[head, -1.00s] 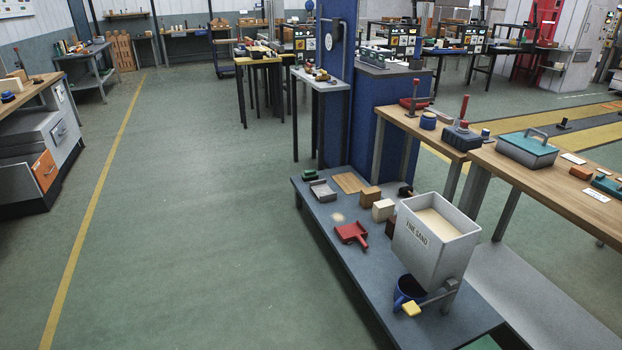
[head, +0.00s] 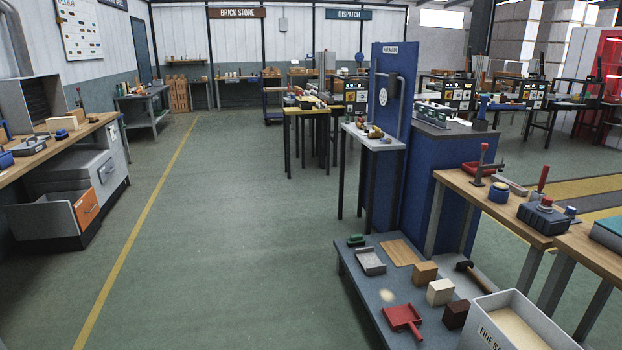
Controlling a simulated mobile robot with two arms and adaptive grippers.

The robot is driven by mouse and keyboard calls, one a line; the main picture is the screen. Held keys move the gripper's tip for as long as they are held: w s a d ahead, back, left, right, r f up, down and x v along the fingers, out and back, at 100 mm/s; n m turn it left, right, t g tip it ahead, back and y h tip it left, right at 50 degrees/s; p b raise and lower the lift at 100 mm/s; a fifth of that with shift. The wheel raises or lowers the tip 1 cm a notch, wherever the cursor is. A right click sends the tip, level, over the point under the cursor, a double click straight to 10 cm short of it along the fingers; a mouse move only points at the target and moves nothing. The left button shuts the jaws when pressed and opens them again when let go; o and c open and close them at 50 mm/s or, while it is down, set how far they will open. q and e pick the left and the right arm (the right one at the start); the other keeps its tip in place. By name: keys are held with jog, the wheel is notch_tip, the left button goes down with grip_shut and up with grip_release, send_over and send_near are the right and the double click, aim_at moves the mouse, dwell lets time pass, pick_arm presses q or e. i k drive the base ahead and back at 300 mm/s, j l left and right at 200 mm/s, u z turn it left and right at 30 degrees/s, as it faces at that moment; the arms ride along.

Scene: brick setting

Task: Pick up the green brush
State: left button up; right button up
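A small green object (head: 356,240), which looks like the green brush, lies at the far left corner of the low grey platform (head: 362,300). Neither of my grippers shows in the head view.
The platform also holds a wooden board (head: 402,252), several blocks, a red dustpan (head: 404,318), a mallet (head: 470,270) and a sand bin (head: 515,325). A blue pillar (head: 400,150) stands behind. Open green floor (head: 240,240) lies left of the platform.

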aim_at(356, 240)
jog(key=i, duration=2.35)
